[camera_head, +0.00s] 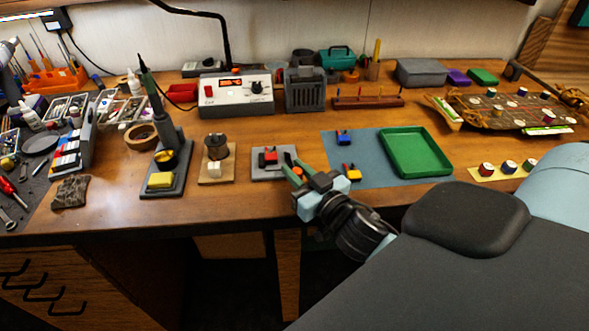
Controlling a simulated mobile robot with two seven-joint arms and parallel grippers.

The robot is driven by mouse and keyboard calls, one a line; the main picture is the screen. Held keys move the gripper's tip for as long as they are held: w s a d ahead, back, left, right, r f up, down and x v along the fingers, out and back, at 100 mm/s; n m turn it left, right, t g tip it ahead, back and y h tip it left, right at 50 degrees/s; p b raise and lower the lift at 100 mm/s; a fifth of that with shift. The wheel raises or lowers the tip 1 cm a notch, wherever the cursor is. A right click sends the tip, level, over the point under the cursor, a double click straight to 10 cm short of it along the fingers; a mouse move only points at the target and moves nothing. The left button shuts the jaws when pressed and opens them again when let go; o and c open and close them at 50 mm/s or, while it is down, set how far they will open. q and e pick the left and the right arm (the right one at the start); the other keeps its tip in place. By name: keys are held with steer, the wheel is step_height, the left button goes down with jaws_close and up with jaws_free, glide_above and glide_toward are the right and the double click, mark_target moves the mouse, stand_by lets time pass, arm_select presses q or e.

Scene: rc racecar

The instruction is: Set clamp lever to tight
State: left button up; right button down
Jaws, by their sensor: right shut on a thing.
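A small clamp (270,158) with red, black and white parts stands on a grey base plate (262,175) near the front edge of the table. My right gripper (292,166) reaches in from the right, its green-tipped fingers at the right side of the clamp. It is shut on the clamp lever, which the fingers mostly hide, so its angle cannot be told. My left gripper is not in view.
A blue mat (371,177) with a green tray (415,153) lies to the right. A power station (236,93) stands behind. My arm covers the lower right.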

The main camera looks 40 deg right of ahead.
steer(key=shift+s+d+n+y, duration=0.1)
steer(key=shift+d+n+y, duration=0.2)
steer(key=shift+y, duration=0.2)
steer(key=c, duration=1.3)
jaws_free()
steer(key=shift+f, duration=0.1)
steer(key=shift+a, duration=0.1)
steer(key=s, duration=0.7)
steer(key=shift+b, duration=0.35)
steer(key=shift+s, duration=0.35)
